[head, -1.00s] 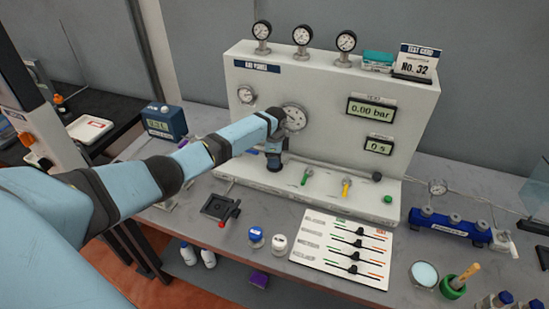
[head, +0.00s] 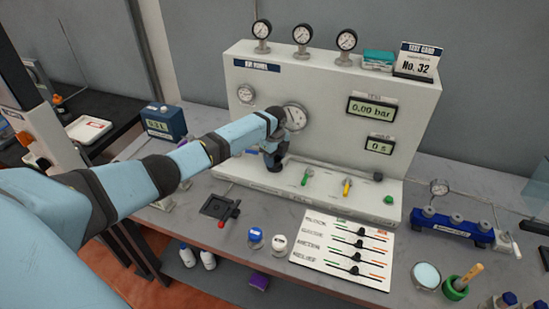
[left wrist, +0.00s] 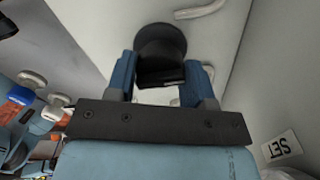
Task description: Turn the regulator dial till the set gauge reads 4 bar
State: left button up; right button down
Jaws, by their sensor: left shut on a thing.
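The regulator dial is a round black knob (left wrist: 160,45) on the white panel in the left wrist view. My left gripper (left wrist: 160,78) is shut on it, with one blue finger on each side. In the head view my left gripper (head: 272,158) is at the panel's lower front and mostly hides the dial. A large round gauge (head: 294,116) is just above it, partly covered by my arm. A smaller gauge (head: 246,94) is at the upper left. The gauge needles are too small to read. My right gripper is out of view.
The panel's display (head: 372,110) reads 0.00 bar. A green-handled valve (head: 306,176) and a yellow-handled valve (head: 346,187) stand right of the gripper. A white slider board (head: 330,228) and blue-capped jar (head: 255,235) lie in front.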

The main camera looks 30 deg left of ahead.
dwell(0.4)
pick_arm(q)
jog(key=o, duration=0.9)
notch_tip(320, 180, up, 14)
jog(key=shift+f+b, duration=0.1)
jog(key=shift+b, duration=1)
